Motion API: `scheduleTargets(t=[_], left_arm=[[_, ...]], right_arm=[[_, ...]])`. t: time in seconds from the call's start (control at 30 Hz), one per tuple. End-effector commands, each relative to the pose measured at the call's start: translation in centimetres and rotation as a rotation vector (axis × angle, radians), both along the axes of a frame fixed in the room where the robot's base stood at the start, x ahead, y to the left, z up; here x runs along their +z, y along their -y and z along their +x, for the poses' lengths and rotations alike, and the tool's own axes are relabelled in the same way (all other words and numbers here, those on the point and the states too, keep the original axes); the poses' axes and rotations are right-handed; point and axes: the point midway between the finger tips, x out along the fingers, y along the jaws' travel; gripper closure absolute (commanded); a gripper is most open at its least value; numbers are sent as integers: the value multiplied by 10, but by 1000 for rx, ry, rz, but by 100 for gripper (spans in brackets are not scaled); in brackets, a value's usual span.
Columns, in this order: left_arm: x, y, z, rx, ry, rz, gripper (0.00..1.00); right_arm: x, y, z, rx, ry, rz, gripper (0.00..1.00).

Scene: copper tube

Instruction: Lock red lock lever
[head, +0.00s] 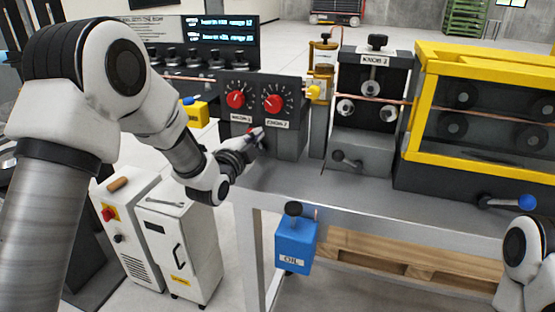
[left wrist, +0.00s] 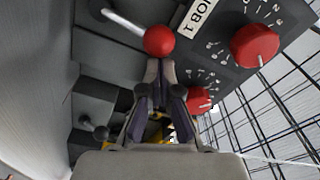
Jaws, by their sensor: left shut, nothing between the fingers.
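The red lock lever shows in the left wrist view as a red ball (left wrist: 160,40) on a thin metal rod, beside the dark panel with the knobs. In the head view, a bit of its red ball (head: 253,130) shows by my left gripper (head: 257,137), below the knob panel. In the left wrist view my left gripper (left wrist: 161,64) is shut and empty, its fingertips right at the red ball; I cannot tell whether they touch it. My right gripper is out of view; only part of my right arm shows at the lower right.
Two red knobs (head: 273,103) sit on the dark panel (head: 287,144) above. A copper tube (head: 384,99) runs across the machine at the back. A blue oil can (head: 295,245) hangs at the table's front. The grey tabletop (head: 370,202) right of my left gripper is clear.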

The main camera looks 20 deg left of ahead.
Motion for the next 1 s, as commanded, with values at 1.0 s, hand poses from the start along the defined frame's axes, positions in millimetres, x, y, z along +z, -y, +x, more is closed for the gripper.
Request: scheduleTargets(t=[1.0], left_arm=[[-11,-52,2,1,-19,-560,100]], right_arm=[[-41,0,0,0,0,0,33]])
